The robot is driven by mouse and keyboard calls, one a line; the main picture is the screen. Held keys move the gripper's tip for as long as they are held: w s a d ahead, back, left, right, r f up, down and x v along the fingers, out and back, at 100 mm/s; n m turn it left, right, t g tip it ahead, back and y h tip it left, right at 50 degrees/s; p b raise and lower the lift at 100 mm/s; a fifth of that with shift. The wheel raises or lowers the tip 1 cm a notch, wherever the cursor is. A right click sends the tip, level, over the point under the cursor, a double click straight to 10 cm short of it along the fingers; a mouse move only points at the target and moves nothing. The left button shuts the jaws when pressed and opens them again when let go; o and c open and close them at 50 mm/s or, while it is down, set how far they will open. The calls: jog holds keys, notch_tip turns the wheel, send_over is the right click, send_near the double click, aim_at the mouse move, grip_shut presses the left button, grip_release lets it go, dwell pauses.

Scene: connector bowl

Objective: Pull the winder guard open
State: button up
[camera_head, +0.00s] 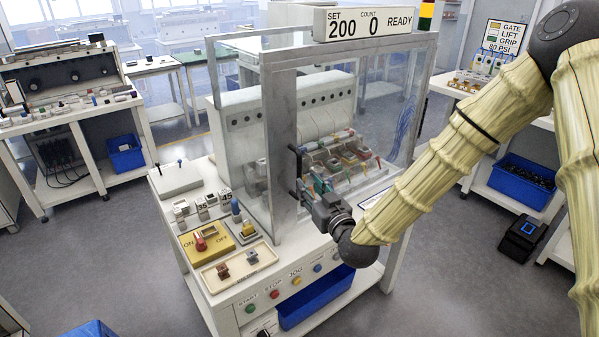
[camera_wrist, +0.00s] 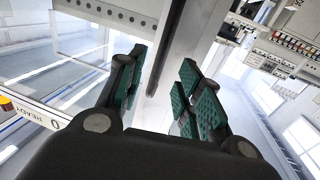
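The winder guard is a clear-paneled enclosure with a grey metal frame (camera_head: 280,140) on the bench machine, and it looks shut. A black vertical bar handle (camera_head: 298,170) is mounted on its front left post. My gripper (camera_head: 312,192) is at the lower part of this handle, at the post. In the wrist view my gripper (camera_wrist: 162,82) has its green-padded fingers spread apart. I cannot tell whether either pad touches the handle.
A sign (camera_head: 368,23) reading 200, 0, READY tops the machine. The bench front holds a yellow ON/OFF switch (camera_head: 203,241), a tray (camera_head: 238,266) with small parts, and colored buttons (camera_head: 273,294). A side bench (camera_head: 100,107) stands at left.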

aim_at(300, 176)
jog(key=shift+p+x, duration=1.05)
jog(key=shift+x, duration=2.55)
jog(key=shift+c, duration=0.3)
grip_shut()
